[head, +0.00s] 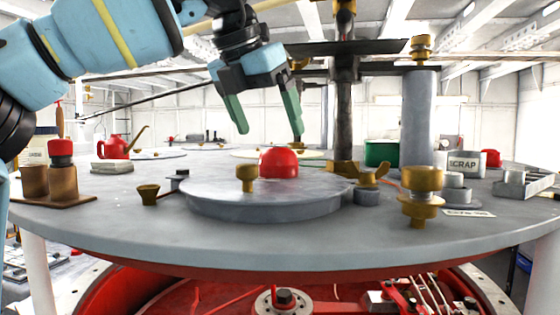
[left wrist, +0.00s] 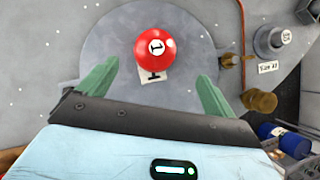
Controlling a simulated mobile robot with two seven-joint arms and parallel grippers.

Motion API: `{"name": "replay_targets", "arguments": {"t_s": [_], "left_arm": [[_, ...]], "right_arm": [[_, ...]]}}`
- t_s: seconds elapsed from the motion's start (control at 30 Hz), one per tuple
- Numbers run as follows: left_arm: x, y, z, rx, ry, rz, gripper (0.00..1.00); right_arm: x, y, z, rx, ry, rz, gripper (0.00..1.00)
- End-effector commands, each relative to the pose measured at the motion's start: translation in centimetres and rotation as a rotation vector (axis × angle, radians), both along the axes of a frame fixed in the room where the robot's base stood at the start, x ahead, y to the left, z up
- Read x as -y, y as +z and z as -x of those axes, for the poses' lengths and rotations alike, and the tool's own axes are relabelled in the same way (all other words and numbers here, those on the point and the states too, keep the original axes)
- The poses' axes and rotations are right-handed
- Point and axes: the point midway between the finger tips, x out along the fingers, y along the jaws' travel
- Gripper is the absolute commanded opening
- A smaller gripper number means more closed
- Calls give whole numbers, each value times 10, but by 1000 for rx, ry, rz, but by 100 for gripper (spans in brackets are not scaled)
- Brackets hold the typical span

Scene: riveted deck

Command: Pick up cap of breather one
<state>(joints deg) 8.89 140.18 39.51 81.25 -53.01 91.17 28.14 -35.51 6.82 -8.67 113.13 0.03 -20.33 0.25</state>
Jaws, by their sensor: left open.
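A rounded red cap (head: 279,163) sits on a raised grey round plate (head: 260,205) in the middle of the deck. In the left wrist view the red cap (left wrist: 155,48) bears a white disc with a "1", and a small white tag (left wrist: 153,76) partly shows beside it. My left gripper (head: 270,135) is open and empty, its green fingers pointing down above the plate and apart from the cap. In the left wrist view the cap lies between and beyond the fingertips. What is under the cap is hidden. My right gripper is not in view.
A brass knob (head: 246,178) stands in front of the cap. A dark vertical post (head: 345,110) rises behind the plate to the right. A grey column (head: 418,115), brass fittings (head: 421,190) and a SCRAP box (head: 466,163) stand right.

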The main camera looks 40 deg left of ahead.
Motion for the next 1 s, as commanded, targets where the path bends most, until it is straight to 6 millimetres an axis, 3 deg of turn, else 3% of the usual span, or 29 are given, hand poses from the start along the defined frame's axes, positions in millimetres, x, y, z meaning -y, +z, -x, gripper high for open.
{"name": "replay_targets", "arguments": {"t_s": [0.13, 0.37, 0.7, 1.0], "left_arm": [[-2, -14, -8, -3, 0, 1, 91], [-3, -21, -11, -2, 0, 1, 91], [-12, -57, -29, 0, -1, 1, 91], [-12, -64, -33, -1, 2, 1, 91]], "right_arm": [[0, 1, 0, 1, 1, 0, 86], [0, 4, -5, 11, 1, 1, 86], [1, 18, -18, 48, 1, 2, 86], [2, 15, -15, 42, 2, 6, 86]]}}
